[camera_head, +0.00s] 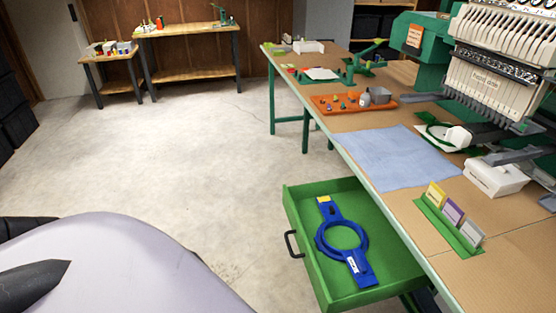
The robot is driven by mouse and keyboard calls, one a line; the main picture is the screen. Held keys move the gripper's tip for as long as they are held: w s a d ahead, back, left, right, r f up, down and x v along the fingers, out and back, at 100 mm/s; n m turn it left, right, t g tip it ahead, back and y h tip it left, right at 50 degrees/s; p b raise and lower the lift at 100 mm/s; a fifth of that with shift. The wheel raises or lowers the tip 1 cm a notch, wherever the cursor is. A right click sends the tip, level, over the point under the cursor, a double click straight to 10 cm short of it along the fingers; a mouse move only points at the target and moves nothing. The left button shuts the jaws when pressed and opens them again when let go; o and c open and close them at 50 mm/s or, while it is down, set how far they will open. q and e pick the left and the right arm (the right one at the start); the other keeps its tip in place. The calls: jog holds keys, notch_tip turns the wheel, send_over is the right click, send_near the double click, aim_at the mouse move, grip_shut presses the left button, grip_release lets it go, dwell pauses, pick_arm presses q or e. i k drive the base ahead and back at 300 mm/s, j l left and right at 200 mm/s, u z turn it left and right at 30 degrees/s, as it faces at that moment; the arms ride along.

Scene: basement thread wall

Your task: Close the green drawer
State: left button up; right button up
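The green drawer (309,206) stands open, pulled out to the left from under the long work table. Its black bar handle (291,244) is on the front panel, which faces left. A blue hoop frame (363,262) with a round ring and a yellow label lies flat inside the drawer. Neither of my grippers shows in the head view. A dark pointed shape at the lower left may be part of my arm, but I cannot tell.
The work table (500,230) bears a light blue cloth (395,155), a green card holder (447,222), a white box (496,178), an orange tray (335,105) and an embroidery machine (490,85). Open concrete floor (200,150) lies left of the drawer. Two small benches stand at the back.

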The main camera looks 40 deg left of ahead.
aim_at(397, 272)
jog(key=u, duration=1.15)
jog(key=i+j+z, duration=0.1)
jog(key=i+z, duration=0.3)
jog(key=i, duration=0.15)
